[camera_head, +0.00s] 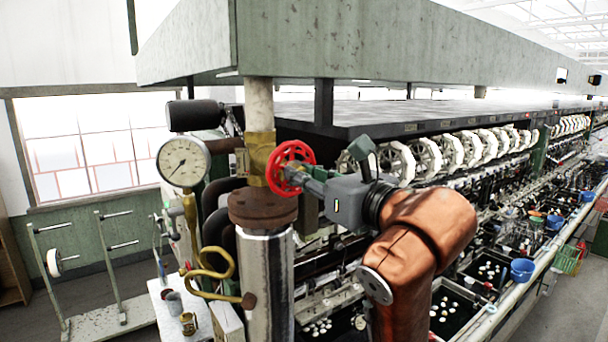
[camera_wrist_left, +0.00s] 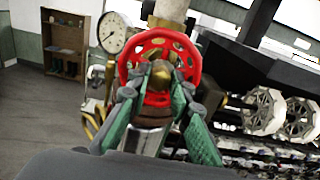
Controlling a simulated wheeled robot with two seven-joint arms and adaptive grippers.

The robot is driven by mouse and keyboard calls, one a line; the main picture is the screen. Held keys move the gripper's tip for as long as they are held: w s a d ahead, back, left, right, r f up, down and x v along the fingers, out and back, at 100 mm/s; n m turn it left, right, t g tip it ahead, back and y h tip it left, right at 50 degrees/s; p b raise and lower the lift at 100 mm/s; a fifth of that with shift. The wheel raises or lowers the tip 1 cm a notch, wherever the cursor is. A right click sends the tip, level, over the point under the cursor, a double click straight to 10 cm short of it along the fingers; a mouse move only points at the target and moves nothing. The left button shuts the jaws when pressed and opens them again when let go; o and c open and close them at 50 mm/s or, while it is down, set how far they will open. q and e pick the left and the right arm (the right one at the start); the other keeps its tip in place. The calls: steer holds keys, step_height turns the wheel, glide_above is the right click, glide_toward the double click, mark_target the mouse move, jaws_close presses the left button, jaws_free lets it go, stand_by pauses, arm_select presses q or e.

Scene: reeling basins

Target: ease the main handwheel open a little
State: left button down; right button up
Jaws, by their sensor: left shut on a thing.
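The red main handwheel (camera_head: 291,166) sits on the brass valve body (camera_head: 259,155) of a vertical steam pipe. My left gripper (camera_head: 292,177) reaches it from the right, with its fingers at the lower part of the wheel. In the left wrist view the handwheel (camera_wrist_left: 160,62) faces the camera. The green-padded fingers of my left gripper (camera_wrist_left: 158,98) stand on either side of its lower rim and hub, shut on it. The fingers partly hide the lower rim. My right gripper is not in view.
A round pressure gauge (camera_head: 183,162) is left of the valve. A rusty flange (camera_head: 262,207) and a shiny pipe (camera_head: 266,280) stand below it, with a bent brass tube (camera_head: 211,272) beside. Reeling basins with white reels (camera_head: 424,155) run along the right.

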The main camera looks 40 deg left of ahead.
arm_select(q)
steer(key=n+b, duration=0.1)
steer(key=n, duration=1.6)
steer(key=c, duration=1.9)
jaws_free()
steer(key=v, duration=0.7)
steer(key=shift+d, duration=0.1)
